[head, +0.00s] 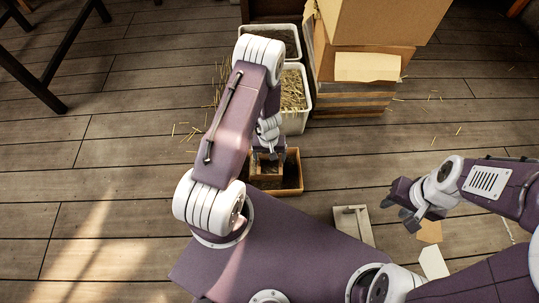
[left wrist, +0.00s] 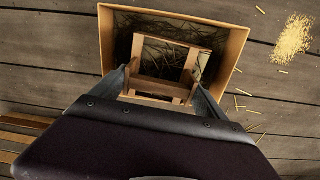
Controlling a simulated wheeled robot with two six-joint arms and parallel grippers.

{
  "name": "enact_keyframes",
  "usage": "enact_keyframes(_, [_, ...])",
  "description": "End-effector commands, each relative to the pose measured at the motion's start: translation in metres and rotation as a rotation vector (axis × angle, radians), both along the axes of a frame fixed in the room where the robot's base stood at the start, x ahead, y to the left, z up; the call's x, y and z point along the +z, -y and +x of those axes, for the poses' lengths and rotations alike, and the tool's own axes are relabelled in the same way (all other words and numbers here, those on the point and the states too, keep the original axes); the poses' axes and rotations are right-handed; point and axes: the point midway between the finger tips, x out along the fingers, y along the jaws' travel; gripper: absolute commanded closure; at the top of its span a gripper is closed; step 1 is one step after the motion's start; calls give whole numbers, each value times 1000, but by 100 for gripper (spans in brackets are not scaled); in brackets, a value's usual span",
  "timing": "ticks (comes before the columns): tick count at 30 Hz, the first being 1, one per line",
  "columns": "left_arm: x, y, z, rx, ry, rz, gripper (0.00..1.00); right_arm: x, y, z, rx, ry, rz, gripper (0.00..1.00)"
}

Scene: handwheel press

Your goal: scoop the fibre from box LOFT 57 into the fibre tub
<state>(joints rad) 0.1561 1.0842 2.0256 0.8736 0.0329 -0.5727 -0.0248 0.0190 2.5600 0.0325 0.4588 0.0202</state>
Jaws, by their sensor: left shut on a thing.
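A tan open box (head: 297,176) stands on the floor below my left arm. No label is readable on it. In the left wrist view the box (left wrist: 235,52) holds dark, stringy fibre (left wrist: 143,48). My left gripper (head: 268,158) reaches down into the box, shut on a wooden scoop (left wrist: 158,87) with a frame-like shape. The scoop is inside the box among the fibre; how much it carries cannot be told. My right gripper (head: 400,212) is empty at the right, its fingers apart. Two white tubs stand behind the box: the nearer (head: 296,122) holds straw, the farther (head: 297,42) darker stuff.
A stack of cardboard boxes (head: 365,66) stands right of the tubs. A pale shallow tray (head: 352,222) and flat cards (head: 433,262) lie near my right gripper. Straw (left wrist: 292,40) is scattered on the plank floor. Dark metal legs (head: 45,75) stand at far left.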

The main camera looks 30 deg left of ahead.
Motion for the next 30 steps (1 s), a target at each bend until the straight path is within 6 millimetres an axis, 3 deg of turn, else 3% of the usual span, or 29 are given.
enact_keyframes(1, [13, 0, 0, -1, -1, 2, 56, 16, 0, 0, 0, 0, 0, 64])
enact_keyframes(15, [53, 2, 1, 0, -10, 20, 56, 80, 0, 0, 0, 0, 0, 64])
enact_keyframes(21, [58, 3, 1, 0, -12, 24, 56, 91, 0, 0, 0, 0, 0, 64])
enact_keyframes(30, [57, 3, 1, 0, -12, 24, 56, 91, 0, 0, 0, 0, 0, 64])
